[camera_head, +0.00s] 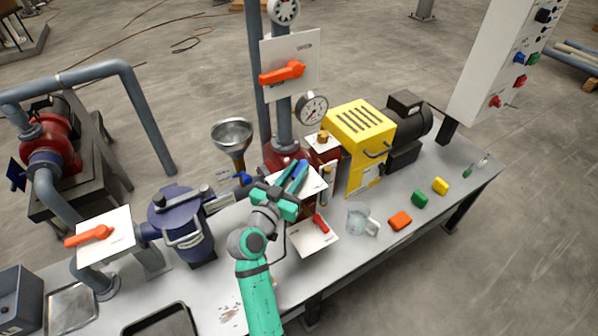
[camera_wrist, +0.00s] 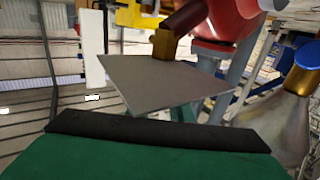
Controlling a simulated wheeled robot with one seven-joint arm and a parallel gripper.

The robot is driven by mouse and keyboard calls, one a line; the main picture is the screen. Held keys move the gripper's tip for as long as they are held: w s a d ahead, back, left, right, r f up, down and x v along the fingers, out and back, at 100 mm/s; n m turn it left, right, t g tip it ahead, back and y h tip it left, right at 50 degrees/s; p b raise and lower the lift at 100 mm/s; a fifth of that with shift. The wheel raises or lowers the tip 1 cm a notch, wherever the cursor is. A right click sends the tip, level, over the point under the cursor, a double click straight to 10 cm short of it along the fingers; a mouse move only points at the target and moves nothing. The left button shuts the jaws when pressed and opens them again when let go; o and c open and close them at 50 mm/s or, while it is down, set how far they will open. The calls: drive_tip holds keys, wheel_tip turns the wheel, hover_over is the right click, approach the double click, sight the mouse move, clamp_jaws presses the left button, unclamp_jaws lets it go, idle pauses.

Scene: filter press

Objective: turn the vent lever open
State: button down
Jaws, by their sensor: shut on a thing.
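My gripper (camera_head: 291,190), green, is at a white plate (camera_head: 312,184) in the middle of the bench, below the pressure gauge. It is shut on a narrow blue lever (camera_head: 298,174) that lies across this plate. Which label the plate bears cannot be read, as my gripper covers part of it. In the wrist view, a dark finger pad (camera_wrist: 160,132) crosses the lower part. A grey plate (camera_wrist: 165,82) and a brass fitting (camera_wrist: 164,44) show beyond it. The grip itself is hidden in the wrist view.
A small red lever (camera_head: 320,223) on a white plate is just below. Orange levers sit on the upper plate (camera_head: 283,72) and at left (camera_head: 88,236). A funnel (camera_head: 232,136) stands left of my gripper. A glass beaker (camera_head: 358,218) and coloured blocks (camera_head: 400,221) stand right.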

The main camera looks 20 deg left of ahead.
drive_tip(key=shift+w+a+m+g+h, duration=0.15)
drive_tip(key=shift+a+m+g+h, duration=0.35)
drive_tip(key=shift+m+h, duration=0.8)
drive_tip(key=shift+w+a+m+g+h, duration=0.25)
drive_tip(key=shift+m+g+h, duration=0.55)
drive_tip(key=shift+h, duration=0.95)
drive_tip(key=shift+w+a+m+g+h, duration=0.1)
drive_tip(key=shift+a+m+g+h, duration=0.35)
drive_tip(key=shift+m+h, duration=0.9)
drive_tip(key=shift+d+f+g+h, duration=0.1)
drive_tip(key=shift+g+h, duration=0.15)
drive_tip(key=shift+h, duration=0.25)
drive_tip(key=c, duration=1.6)
unclamp_jaws()
drive_tip(key=shift+w, duration=0.1)
drive_tip(key=shift+c, duration=0.2)
drive_tip(key=v, duration=0.7)
drive_tip(key=shift+s, duration=0.3)
